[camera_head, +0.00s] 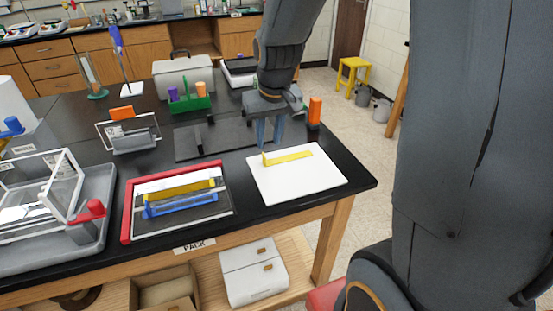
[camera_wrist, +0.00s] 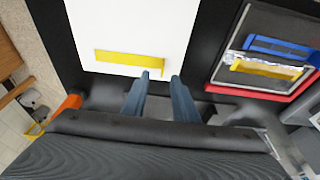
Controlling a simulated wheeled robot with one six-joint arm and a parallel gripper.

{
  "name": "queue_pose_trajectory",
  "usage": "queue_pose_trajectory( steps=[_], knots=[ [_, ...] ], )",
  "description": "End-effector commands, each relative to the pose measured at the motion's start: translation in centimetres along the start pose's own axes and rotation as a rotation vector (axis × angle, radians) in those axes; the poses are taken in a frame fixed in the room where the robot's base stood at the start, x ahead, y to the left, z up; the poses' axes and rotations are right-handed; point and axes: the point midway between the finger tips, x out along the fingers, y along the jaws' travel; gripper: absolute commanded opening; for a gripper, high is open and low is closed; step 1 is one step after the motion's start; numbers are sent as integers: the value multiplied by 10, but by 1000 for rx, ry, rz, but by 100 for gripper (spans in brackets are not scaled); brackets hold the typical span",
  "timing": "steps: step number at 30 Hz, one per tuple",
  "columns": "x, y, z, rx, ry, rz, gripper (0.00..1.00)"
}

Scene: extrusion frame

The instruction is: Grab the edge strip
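A yellow strip with a short upright end (camera_head: 288,158) lies on a white square board (camera_head: 318,182) near the table's right front corner. It also shows in the wrist view (camera_wrist: 128,61), just beyond my fingertips. My gripper (camera_head: 266,145) points down behind the board. In the wrist view its two blue-grey fingers (camera_wrist: 160,76) are apart with nothing between them. The fingertips are close to one end of the strip; I cannot tell their height above it. A second yellow strip (camera_head: 180,190) lies beside a blue strip (camera_head: 182,205) in a red-edged tray (camera_head: 126,215).
An orange block (camera_head: 315,110) stands right of my gripper. A dark flat plate (camera_head: 190,143) lies behind the boards. A green caddy (camera_head: 190,103) stands farther back. A grey tray with a clear frame (camera_head: 60,255) fills the left. The table's front edge (camera_head: 300,212) is close to the white board.

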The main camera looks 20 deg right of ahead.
Motion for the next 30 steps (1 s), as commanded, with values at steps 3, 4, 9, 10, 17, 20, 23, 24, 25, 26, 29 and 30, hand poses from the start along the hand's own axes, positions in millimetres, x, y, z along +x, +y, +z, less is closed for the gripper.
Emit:
queue_pose_trajectory(
  steps=[3, 4, 9, 10, 17, 20, 23, 24, 25, 26, 29, 30],
  knots=[
    [7, 0, -11, -2, 7, 0, 27],
    [10, -1, -11, -2, 8, 0, 27],
    [24, -2, -10, -4, 8, -1, 27],
    [26, -2, -10, -4, 8, -1, 27],
    [46, -6, -6, -6, 5, -1, 27],
    [57, -8, -5, -5, 4, -1, 27],
    [68, -7, -6, -4, 6, -1, 27],
    [71, -7, -6, -4, 7, -1, 27],
    [73, -7, -6, -4, 7, -1, 27],
    [75, -7, -6, -4, 8, -1, 27],
    [78, -7, -7, -4, 10, -1, 27],
    [78, -7, -7, -4, 10, -1, 27]
  ],
)
